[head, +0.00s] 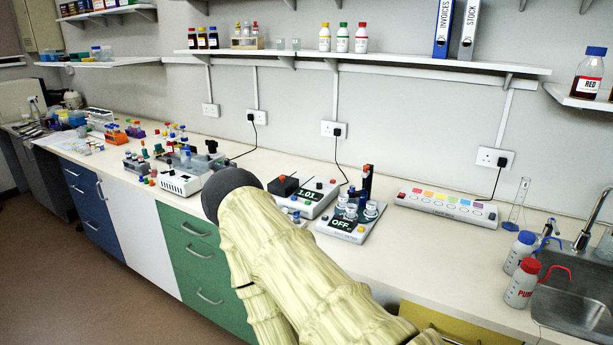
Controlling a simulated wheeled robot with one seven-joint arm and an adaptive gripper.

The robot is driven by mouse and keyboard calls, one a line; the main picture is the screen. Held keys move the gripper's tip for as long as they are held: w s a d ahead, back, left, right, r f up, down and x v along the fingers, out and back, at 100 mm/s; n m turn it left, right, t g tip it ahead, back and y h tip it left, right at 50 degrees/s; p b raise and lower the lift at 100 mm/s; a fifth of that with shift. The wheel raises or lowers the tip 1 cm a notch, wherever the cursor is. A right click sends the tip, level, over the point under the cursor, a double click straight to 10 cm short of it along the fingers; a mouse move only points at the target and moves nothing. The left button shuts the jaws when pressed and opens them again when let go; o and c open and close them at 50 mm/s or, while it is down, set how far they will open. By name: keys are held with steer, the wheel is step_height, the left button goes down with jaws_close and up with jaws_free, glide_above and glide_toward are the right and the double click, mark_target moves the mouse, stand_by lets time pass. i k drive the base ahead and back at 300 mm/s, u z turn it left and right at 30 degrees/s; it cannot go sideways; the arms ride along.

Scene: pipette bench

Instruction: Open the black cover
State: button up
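A small black cover (283,186) sits on top of a white bench device (321,198) in the middle of the counter. It looks like a low box and appears closed, lying flat on the device. The device's display reads 1.01, and red and blue knobs show on it. My arm, in a pale yellow ribbed sleeve, rises in front of the counter and hides the part of the bench just left of the cover. My gripper does not show in this view.
A second device (352,219) reading OFF, with clear round parts, stands right of the covered one. Racks and another white device (187,180) stand left.

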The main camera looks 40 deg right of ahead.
mark_target(290, 183)
steer(key=z, duration=1.05)
steer(key=i, duration=0.15)
